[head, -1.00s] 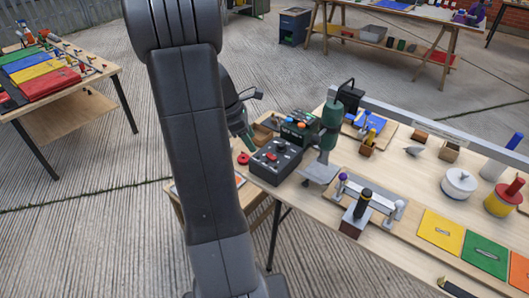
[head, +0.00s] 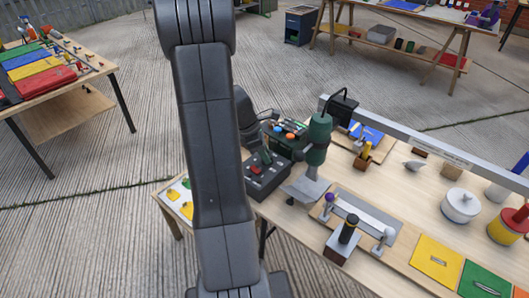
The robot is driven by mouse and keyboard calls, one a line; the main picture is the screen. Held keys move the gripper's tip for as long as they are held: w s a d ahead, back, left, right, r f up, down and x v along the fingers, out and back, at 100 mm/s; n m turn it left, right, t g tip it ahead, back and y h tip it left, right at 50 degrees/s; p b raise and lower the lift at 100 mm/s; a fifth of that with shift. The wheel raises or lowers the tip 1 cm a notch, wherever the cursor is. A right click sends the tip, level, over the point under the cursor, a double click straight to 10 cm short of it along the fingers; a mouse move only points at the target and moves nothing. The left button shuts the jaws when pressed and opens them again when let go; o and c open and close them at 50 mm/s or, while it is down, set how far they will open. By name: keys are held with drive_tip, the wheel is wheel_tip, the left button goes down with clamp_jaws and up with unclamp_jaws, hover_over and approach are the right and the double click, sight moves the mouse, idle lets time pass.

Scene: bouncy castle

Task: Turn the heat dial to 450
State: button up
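A dark grey control box (head: 266,188) sits at the near left end of the wooden workbench, with a red knob or switch (head: 255,171) on its top. Dark green finger-like parts, apparently my gripper (head: 265,156), show over the back of the box top, where a small black knob stood in the earlier frame. My own arm covers the box's left side and most of the gripper. I cannot read any dial marks or the 450 mark, and I cannot tell whether the fingers touch a dial.
A green drill-press-like stand (head: 316,140) stands close right of the box. Behind the box is a dark tray (head: 290,135) with coloured parts. A grey rail (head: 400,132) runs along the bench's back. A low table (head: 174,208) with coloured pieces is left of my arm.

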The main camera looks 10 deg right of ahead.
drive_tip(key=c, duration=0.4)
drive_tip(key=shift+o, duration=0.2)
